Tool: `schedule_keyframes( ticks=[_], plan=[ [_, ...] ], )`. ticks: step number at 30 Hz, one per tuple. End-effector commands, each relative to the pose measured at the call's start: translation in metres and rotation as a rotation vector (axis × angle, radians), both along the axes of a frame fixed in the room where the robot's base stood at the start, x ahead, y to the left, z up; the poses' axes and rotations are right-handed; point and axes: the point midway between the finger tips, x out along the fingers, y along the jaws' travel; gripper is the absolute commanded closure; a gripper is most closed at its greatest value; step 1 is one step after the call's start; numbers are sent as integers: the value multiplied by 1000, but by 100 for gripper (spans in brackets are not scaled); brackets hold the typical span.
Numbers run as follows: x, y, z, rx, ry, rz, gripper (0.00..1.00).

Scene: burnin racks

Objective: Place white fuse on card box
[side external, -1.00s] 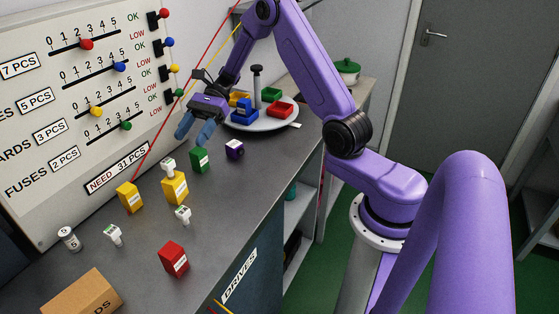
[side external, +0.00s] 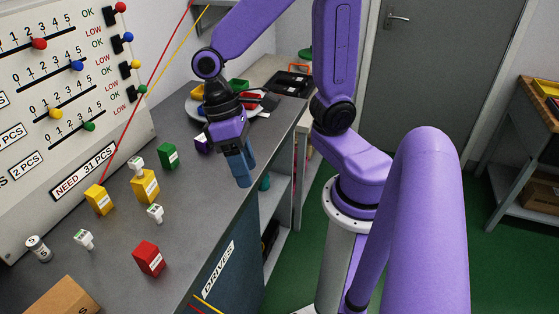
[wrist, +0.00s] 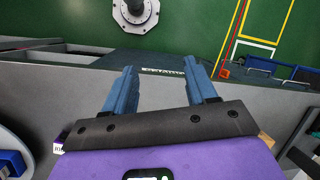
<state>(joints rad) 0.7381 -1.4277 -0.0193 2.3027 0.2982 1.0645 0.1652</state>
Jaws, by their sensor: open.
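A white cylinder with dark markings (side external: 38,249) stands at the far left of the bench. Small white pieces with green marks stand at the left (side external: 84,239), in the middle (side external: 155,213) and on top of a yellow block (side external: 145,187). I cannot tell which of these is the white fuse. A brown cardboard box (side external: 62,298), its lettering cut off, sits at the bottom left edge. My gripper (side external: 242,172) is open and empty, pointing down near the bench's right edge, well away from them. In the wrist view my gripper (wrist: 158,85) has nothing between its fingers.
A red block (side external: 149,258), another yellow block (side external: 99,200), a green block (side external: 168,156) and a purple block (side external: 202,143) stand on the bench (side external: 215,200). A round tray (side external: 193,101) with coloured pieces is behind my gripper. A panel board (side external: 60,110) rises at the left.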

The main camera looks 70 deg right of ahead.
Motion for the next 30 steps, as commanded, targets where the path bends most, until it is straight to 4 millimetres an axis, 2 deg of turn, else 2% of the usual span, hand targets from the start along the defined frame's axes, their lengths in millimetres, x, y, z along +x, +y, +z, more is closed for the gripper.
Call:
schedule_keyframes(
  ticks=[1,6,12,18,30],
  plan=[
    [-12,-4,1,4,-48,100,43],
    [-39,-16,3,20,-196,410,43],
    [-57,-25,4,46,-314,661,43],
    [-62,-27,4,55,-349,740,43],
    [-62,-27,4,54,-347,737,43]
  ],
)
